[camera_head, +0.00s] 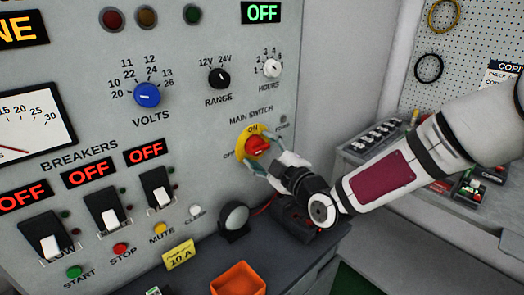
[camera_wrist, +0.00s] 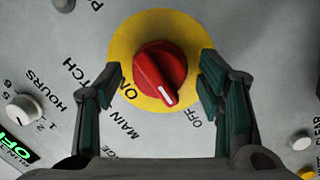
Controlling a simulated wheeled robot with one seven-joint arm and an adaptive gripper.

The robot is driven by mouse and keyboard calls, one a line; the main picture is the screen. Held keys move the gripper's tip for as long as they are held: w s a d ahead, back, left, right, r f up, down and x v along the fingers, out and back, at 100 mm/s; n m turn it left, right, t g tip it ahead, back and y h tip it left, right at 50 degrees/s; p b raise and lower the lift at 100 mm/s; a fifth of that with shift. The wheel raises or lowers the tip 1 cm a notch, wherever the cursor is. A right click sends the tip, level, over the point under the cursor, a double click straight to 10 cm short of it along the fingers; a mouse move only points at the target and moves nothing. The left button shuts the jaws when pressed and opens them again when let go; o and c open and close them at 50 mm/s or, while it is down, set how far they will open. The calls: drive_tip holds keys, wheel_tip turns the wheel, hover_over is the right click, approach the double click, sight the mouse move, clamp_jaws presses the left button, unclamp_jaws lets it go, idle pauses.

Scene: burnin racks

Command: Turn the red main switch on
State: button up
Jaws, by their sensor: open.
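The red main switch (camera_head: 258,147) is a rotary knob on a yellow round plate (camera_head: 243,136) on the grey panel, under the words MAIN SWITCH. In the wrist view, the red knob (camera_wrist: 160,68) sits between the fingers of my gripper (camera_wrist: 162,76). Its white mark points down and slightly right, nearer the OFF label than the ON label. The fingers are open, one on each side of the knob, with visible gaps. In the head view, my gripper (camera_head: 270,160) reaches the switch from the lower right and hides part of the plate.
Breaker switches (camera_head: 106,213) with red OFF displays are at lower left. A blue VOLTS knob (camera_head: 147,95) and a RANGE knob (camera_head: 219,78) are above. An orange bin (camera_head: 238,279) stands on the dark ledge below. The green display (camera_head: 262,12) above reads OFF.

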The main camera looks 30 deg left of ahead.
drive_tip(key=shift+c, duration=0.2)
drive_tip(key=c, duration=1.1)
drive_tip(key=shift+m, duration=0.4)
drive_tip(key=m+b, duration=0.1)
drive_tip(key=m, duration=0.2)
drive_tip(key=shift+m+h, duration=0.3)
drive_tip(key=m+g, duration=0.1)
drive_tip(key=m, duration=0.3)
drive_tip(key=m+g, duration=0.1)
drive_tip(key=m, duration=0.3)
drive_tip(key=shift+r, duration=0.1)
drive_tip(key=shift+m+g, duration=0.3)
drive_tip(key=shift+m, duration=1.6)
